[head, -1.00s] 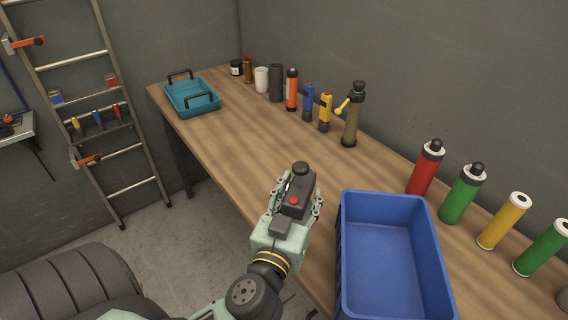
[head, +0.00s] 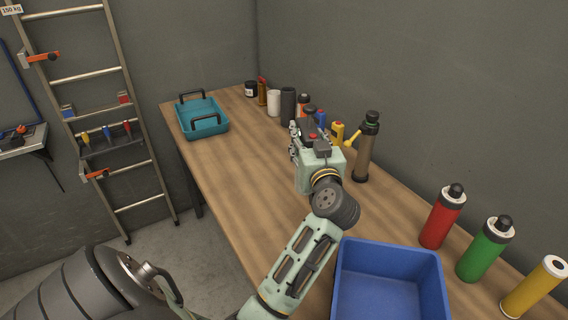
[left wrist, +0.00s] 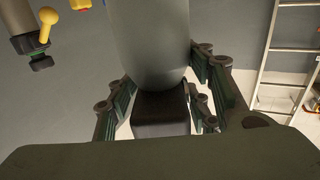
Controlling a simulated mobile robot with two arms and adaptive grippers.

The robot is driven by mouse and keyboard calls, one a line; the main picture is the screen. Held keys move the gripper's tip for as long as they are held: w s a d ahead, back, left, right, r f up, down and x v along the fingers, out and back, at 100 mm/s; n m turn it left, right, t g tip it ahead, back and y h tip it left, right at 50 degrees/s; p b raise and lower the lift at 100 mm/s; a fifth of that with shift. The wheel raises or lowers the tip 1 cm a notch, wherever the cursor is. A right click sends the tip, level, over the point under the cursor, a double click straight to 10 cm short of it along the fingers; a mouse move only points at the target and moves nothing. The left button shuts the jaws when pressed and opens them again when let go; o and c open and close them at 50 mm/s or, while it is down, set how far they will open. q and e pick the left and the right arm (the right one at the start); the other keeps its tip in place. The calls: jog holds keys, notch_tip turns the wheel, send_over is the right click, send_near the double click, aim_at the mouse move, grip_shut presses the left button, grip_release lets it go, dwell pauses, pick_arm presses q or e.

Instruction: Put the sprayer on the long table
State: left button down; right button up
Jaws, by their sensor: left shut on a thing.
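My left gripper (head: 309,128) is shut on the sprayer, a grey-green, bottle-shaped thing with a black top. In the left wrist view the sprayer (left wrist: 152,45) stands between the fingers (left wrist: 160,105), and its black part lies close to the palm. In the head view only its dark top (head: 310,109) shows clearly; the gripper hides the rest. The gripper is over the long wooden table (head: 250,160), close to the row of things along the wall. I cannot tell whether the sprayer's base touches the table. My right gripper is not in view.
A brown bottle with a yellow lever (head: 366,150) stands just right of the gripper. Several small bottles and cans line the wall behind. A blue crate (head: 345,285) is at the front, and a teal tray (head: 222,128) at the far left. The table's middle left is clear.

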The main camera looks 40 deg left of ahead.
pick_arm(q)
jog(key=s+a+f, duration=0.2)
jog(key=a+f, duration=0.5)
jog(key=f, duration=0.1)
jog(key=shift+f+b, duration=0.15)
jog(key=shift+b, duration=0.3)
jog(key=shift+s, duration=0.1)
jog(key=c, duration=0.9)
grip_release()
jog(key=shift+d+f, duration=0.1)
jog(key=shift+f, duration=0.05)
